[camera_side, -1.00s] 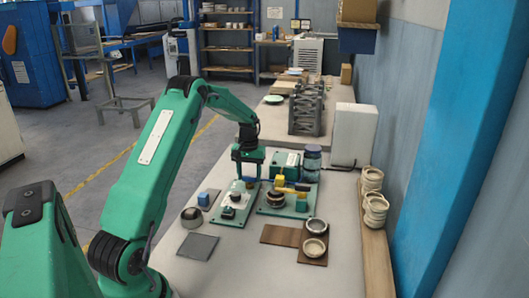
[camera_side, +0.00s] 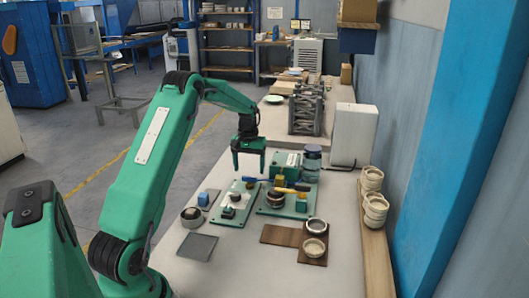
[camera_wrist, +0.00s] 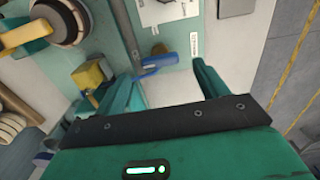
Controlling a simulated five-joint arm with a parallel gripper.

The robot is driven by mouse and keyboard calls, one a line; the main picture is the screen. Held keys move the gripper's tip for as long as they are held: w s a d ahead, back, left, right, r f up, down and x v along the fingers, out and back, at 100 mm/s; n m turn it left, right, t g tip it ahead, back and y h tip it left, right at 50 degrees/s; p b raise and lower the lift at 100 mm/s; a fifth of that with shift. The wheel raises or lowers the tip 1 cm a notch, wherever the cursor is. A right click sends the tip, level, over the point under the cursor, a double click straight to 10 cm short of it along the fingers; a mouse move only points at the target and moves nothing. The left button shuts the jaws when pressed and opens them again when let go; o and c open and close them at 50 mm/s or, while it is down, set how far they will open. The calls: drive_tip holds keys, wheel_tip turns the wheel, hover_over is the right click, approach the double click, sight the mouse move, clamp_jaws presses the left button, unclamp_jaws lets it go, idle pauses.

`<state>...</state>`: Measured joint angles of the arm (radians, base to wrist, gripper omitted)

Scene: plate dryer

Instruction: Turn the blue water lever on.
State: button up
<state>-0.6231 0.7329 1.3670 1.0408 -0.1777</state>
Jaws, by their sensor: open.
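The blue lever (camera_wrist: 160,64) shows in the wrist view at the end of a green base plate, lying across the space between my fingertips. In the side view the blue lever (camera_side: 250,179) is a small blue piece at the far end of the left green plate. My gripper (camera_side: 248,168) is above that end of the plate, pointing down. The wrist view shows my gripper (camera_wrist: 160,82) open, with nothing between its fingers. I cannot tell the exact height gap to the lever.
A yellow lever (camera_wrist: 25,36) on a round fitting and a yellow block (camera_wrist: 90,74) lie to the left in the wrist view. A dark jar (camera_side: 312,158) and a white box (camera_side: 353,133) stand behind. A bowl (camera_side: 315,248) sits on a brown board to the right.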

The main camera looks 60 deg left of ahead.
sight(250, 177)
drive_tip(key=shift+r, duration=2.25)
drive_tip(key=shift+d+r, duration=0.2)
drive_tip(key=s+d+r+m+t, duration=0.1)
drive_tip(key=s+d+r+m, duration=0.15)
drive_tip(key=d+r, duration=0.6)
drive_tip(key=s+d+r+m+t, duration=0.2)
drive_tip(key=s+d+r, duration=0.25)
drive_tip(key=d, duration=0.65)
drive_tip(key=s+d+m+t, duration=0.2)
drive_tip(key=s+d+m, duration=0.2)
drive_tip(key=s+d, duration=0.8)
drive_tip(key=s, duration=0.4)
drive_tip(key=shift+d+f+m+t, duration=0.3)
drive_tip(key=shift+m, duration=0.05)
